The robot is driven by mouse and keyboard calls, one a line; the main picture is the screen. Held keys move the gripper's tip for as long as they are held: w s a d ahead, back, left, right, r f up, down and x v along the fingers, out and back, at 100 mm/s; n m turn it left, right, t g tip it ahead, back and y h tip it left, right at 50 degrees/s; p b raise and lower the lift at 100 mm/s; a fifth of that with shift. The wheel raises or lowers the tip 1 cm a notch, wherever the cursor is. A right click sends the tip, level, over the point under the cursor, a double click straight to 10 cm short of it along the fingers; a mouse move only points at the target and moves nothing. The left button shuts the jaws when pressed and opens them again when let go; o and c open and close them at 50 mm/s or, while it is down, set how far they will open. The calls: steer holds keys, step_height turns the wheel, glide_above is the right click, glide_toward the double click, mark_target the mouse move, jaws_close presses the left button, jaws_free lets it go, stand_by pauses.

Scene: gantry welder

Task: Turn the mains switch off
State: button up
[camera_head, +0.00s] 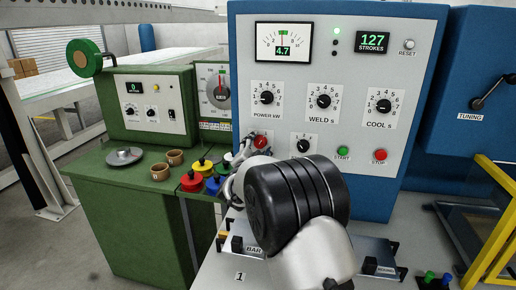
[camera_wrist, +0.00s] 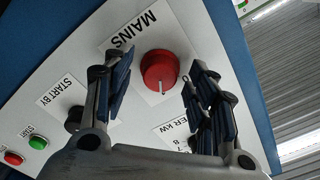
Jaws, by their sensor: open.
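The mains switch is a round red knob (camera_wrist: 159,70) on a pale panel beside the label MAINS (camera_wrist: 134,32), which appears upside down in the wrist view. A white mark on the knob points toward the picture's bottom. My gripper (camera_wrist: 157,82) is open, with one finger on each side of the knob in that view. I see gaps between fingers and knob; the depth left to the panel is unclear. In the head view the red knob (camera_head: 260,142) shows at the blue cabinet's lower left, with my gripper (camera_head: 243,155) beside it and my arm hiding part of the panel.
The blue cabinet (camera_head: 428,60) carries dials, a green START button (camera_head: 342,152) and a red STOP button (camera_head: 380,155). A green machine (camera_head: 125,205) with coloured caps (camera_head: 204,167) stands close left. A yellow frame (camera_head: 492,225) stands at right.

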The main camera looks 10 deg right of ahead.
steer(key=shift+w+d, duration=0.1)
steer(key=shift+w, duration=0.15)
steer(key=shift+c, duration=0.4)
steer(key=c, duration=1)
